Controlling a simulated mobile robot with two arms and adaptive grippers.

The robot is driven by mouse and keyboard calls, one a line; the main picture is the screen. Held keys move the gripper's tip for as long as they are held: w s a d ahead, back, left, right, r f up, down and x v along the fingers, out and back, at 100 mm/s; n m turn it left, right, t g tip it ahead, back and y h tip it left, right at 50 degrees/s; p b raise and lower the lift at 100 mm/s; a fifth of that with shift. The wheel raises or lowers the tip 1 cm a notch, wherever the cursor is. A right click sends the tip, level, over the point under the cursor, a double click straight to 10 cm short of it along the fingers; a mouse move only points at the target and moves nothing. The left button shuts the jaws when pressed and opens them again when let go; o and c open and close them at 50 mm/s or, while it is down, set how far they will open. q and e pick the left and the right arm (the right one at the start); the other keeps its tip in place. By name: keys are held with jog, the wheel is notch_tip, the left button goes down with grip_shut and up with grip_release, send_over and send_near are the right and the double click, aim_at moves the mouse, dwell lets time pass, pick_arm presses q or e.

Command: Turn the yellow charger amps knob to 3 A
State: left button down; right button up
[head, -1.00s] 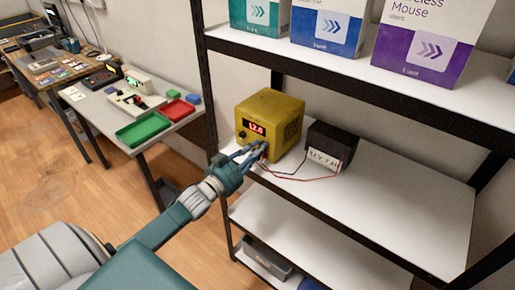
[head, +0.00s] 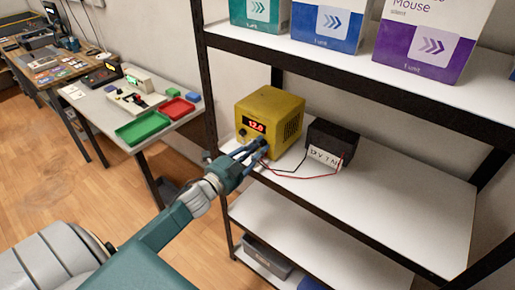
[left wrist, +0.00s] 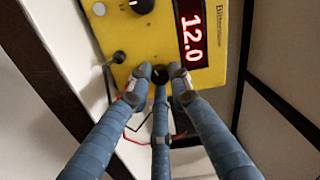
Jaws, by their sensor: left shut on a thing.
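The yellow charger (head: 286,112) stands on the shelf, its red display (head: 254,125) reading 12.0. In the left wrist view its yellow front (left wrist: 118,45) fills the upper part. My left gripper (head: 258,149) reaches the lower front of the charger. In the left wrist view my left gripper (left wrist: 160,76) has its blue fingers shut around a small black knob (left wrist: 160,73) below the display. The fingers hide most of this knob, and I cannot read its setting or label. Another black knob (left wrist: 141,5) is higher on the panel. My right gripper is not in view.
A black battery (head: 331,143) stands right of the charger, with red and black leads running to the charger. A black shelf post (head: 208,95) is close left of the charger. The shelf (head: 400,190) is bare at right. Boxes stand on the shelf above.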

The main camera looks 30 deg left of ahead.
pick_arm(q)
jog(key=shift+f+m+b, duration=0.1)
jog(key=shift+m+b, duration=0.3)
jog(key=shift+m, duration=1.4)
jog(key=c, duration=1.6)
grip_release()
jog(key=shift+o, duration=0.2)
jog(key=s+a, duration=0.1)
jog(key=s, duration=1.1)
